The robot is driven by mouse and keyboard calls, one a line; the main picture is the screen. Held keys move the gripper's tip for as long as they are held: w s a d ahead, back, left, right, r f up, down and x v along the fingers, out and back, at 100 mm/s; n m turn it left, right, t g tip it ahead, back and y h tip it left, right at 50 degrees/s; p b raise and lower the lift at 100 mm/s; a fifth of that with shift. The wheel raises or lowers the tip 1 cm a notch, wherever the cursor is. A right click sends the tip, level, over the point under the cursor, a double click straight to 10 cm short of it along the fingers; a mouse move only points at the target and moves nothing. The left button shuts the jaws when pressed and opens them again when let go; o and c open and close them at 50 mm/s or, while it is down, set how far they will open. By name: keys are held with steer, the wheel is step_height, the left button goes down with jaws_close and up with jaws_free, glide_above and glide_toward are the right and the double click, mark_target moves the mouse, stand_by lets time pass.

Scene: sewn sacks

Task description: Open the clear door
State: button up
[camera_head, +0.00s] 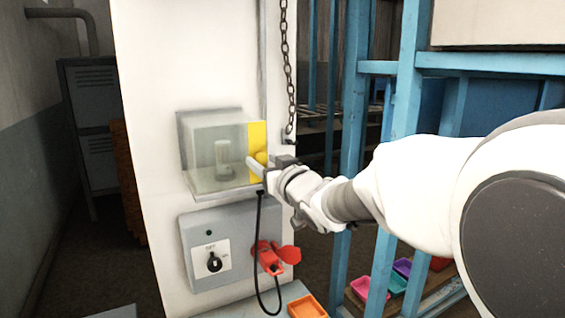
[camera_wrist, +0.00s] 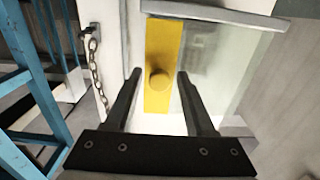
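The clear door (camera_head: 222,150) is the see-through front of a box on the white wall panel, and it looks closed. A yellow strip (camera_head: 256,137) with a round yellow knob (camera_head: 261,157) runs along its right edge. A pale upright part shows dimly behind it. My gripper (camera_head: 257,166) is at the knob, reaching in from the right. In the wrist view, my gripper (camera_wrist: 158,75) is open, with one dark finger on each side of the knob (camera_wrist: 159,80). The fingers appear apart from the knob. The clear door (camera_wrist: 225,65) also shows there, right of the strip.
Below the box is a grey switch panel (camera_head: 205,243) with a black rotary knob and a red clamp-like part (camera_head: 272,257) on a black cable. A chain (camera_head: 286,70) hangs at the right. Blue metal posts (camera_head: 405,100) stand close behind my arm. Small coloured trays (camera_head: 360,287) lie low.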

jaws_close()
stand_by(1.2)
